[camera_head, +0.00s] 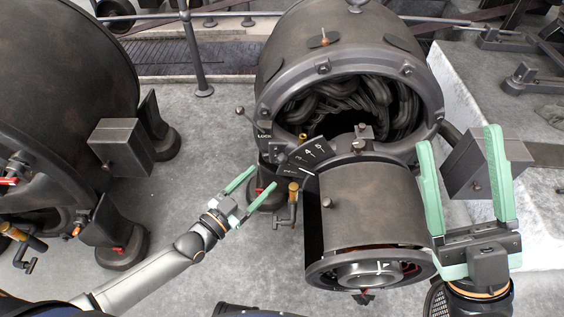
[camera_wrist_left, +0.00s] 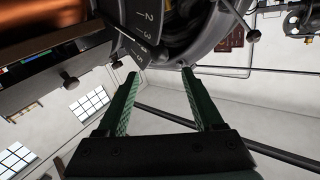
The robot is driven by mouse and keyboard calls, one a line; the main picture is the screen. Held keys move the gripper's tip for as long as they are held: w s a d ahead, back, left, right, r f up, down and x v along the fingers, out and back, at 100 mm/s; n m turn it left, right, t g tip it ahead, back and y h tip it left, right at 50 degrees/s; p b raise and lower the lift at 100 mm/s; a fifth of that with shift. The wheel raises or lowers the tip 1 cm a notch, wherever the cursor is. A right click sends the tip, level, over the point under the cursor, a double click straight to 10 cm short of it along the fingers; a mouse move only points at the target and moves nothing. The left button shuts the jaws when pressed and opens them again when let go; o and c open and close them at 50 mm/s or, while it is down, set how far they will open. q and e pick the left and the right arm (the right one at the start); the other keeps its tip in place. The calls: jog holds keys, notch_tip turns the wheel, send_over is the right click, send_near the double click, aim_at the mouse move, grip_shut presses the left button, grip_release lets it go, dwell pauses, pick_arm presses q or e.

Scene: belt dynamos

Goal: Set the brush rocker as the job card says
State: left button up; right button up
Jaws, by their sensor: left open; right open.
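The middle dynamo (camera_head: 300,60) has a dark numbered scale plate (camera_head: 308,155) on its front left; the numerals also show on the plate in the left wrist view (camera_wrist_left: 142,22). A lever with a round knob (camera_head: 240,110) stands beside the word LOCK. A brass-coloured handle (camera_head: 293,188) hangs below the scale. My left gripper (camera_head: 264,177) is open and empty, just left of the handle and below the scale; its fingers (camera_wrist_left: 159,73) point toward the dynamo. My right gripper (camera_head: 458,136) is open and empty, right of the cylindrical front housing (camera_head: 370,205). I see no readable job card.
Another large machine (camera_head: 60,70) stands at the left, with a grey box (camera_head: 120,147) at its side. Another grey box (camera_head: 485,165) is behind my right gripper. A railing post (camera_head: 194,50) stands behind. Grey floor (camera_head: 195,130) is clear between the machines.

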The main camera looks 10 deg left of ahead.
aim_at(279, 162)
pick_arm(q)
jog(key=b+x, duration=0.2)
jog(key=x, duration=0.6)
jog(key=shift+f, duration=0.15)
jog(key=shift+w+d+b, duration=0.3)
jog(key=shift+w+d, duration=0.05)
jog(key=shift+w, duration=0.3)
pick_arm(e)
jog(key=shift+w+a+f+m, duration=0.15)
jog(key=shift+f+m, duration=0.25)
jog(key=shift+f, duration=1.25)
pick_arm(q)
jog(key=shift+c, duration=0.2)
grip_shut()
